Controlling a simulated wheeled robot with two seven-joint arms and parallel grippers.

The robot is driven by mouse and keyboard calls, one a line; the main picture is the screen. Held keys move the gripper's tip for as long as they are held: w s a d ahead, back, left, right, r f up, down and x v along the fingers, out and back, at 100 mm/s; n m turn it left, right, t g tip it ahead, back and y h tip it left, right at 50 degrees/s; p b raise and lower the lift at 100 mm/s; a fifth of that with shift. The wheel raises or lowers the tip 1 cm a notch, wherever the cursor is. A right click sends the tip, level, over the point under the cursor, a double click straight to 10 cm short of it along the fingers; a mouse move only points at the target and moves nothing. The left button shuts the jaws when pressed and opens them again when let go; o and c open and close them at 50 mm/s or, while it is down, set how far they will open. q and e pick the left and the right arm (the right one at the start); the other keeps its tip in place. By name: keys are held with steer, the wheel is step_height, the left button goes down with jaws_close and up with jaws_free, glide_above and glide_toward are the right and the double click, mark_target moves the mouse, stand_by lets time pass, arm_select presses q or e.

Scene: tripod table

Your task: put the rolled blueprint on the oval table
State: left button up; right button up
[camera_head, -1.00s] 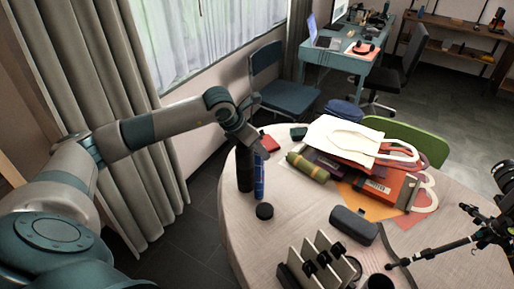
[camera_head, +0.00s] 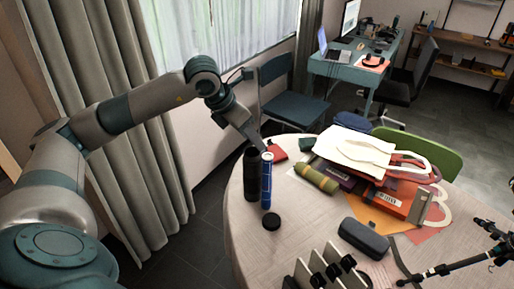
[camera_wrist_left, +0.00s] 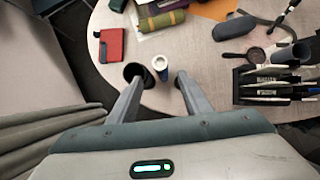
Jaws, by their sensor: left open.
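The rolled blueprint (camera_head: 267,182) is a blue roll with a pale end, standing upright on the oval table (camera_head: 250,262) near its left edge. A black tube (camera_head: 251,177) stands upright close beside it on the left. My left gripper (camera_head: 257,143) is open just above the blueprint's top. In the left wrist view, my left gripper (camera_wrist_left: 159,80) has its two fingers apart, with nothing between them. The blueprint's pale end (camera_wrist_left: 160,63) shows just beyond the gap, beside the black tube (camera_wrist_left: 137,72). My right gripper is not in view.
A round black cap (camera_head: 271,222) lies in front of the blueprint. A red item (camera_head: 278,151), a green roll (camera_head: 316,179), stacked papers (camera_head: 352,150), a dark case (camera_head: 363,237), a file rack (camera_head: 322,270) and a tripod (camera_head: 450,268) occupy the table.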

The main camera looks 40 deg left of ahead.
arm_select(q)
steer(key=shift+s+a+r, duration=0.1)
steer(key=shift+s+r, duration=0.25)
steer(key=shift+r, duration=0.25)
